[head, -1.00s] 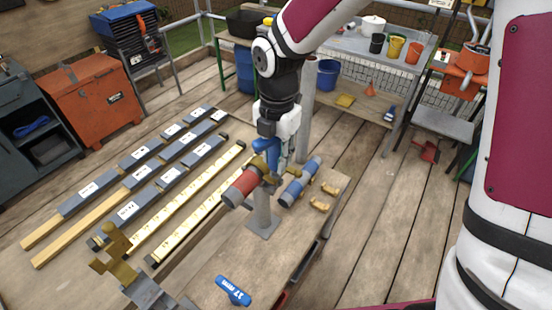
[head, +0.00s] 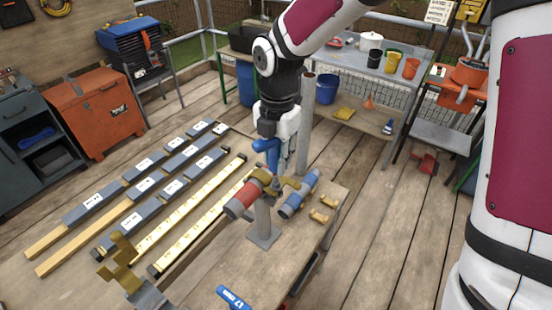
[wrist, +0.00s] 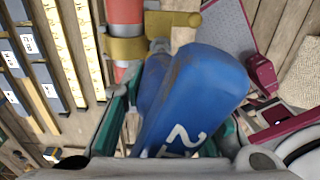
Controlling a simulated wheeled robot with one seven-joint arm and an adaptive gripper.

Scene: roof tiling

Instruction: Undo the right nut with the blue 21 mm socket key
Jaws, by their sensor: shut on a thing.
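My gripper (head: 277,150) is shut on a blue key (head: 267,147), just above the brass clamp (head: 261,177) on the post. In the wrist view the key (wrist: 193,90) fills the middle between the teal fingers (wrist: 170,128), and a white "2" shows on it. The clamp holds a red pipe (head: 242,201); a blue pipe (head: 300,192) lies just to the right. In the wrist view the red pipe (wrist: 124,12) and brass clamp (wrist: 125,48) show behind the key. The key's socket end and the nuts are hidden or too small to tell, so I cannot tell whether they touch.
Another blue key (head: 232,298), marked 17, lies on the bench (head: 205,282) at the front. Small brass pieces (head: 319,215) lie right of the blue pipe. Another brass clamp (head: 121,264) stands at the left. Labelled battens (head: 150,187) lie beyond it.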

